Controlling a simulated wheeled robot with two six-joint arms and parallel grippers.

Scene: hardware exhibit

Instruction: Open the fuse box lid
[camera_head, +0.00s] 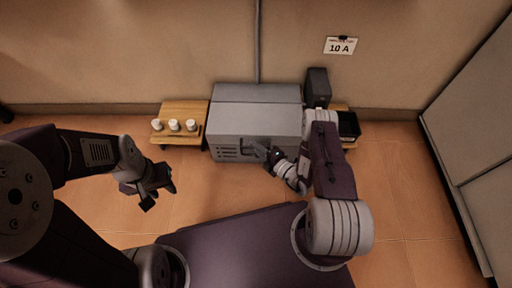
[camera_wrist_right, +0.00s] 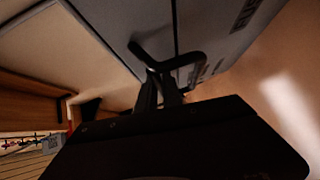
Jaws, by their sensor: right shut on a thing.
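The grey fuse box (camera_head: 255,94) stands against the wall in the middle of the head view. Its lid looks closed, and a grey conduit runs up the wall behind it. A dark bar handle (camera_wrist_right: 187,60) sticks out from the box's grey face in the right wrist view. My right gripper (camera_head: 270,158) is at the front of the box, shut on the handle. It also shows in the right wrist view (camera_wrist_right: 160,90), where its fingers meet the handle. My left gripper (camera_head: 158,188) hangs in front and to the left of the box, away from it; its fingers look apart and empty.
A wooden shelf (camera_head: 187,108) with several white knobs (camera_head: 174,125) is left of the box. A dark block (camera_head: 317,86) and a black container (camera_head: 348,124) are on the right. A grey panel (camera_head: 475,130) stands far right.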

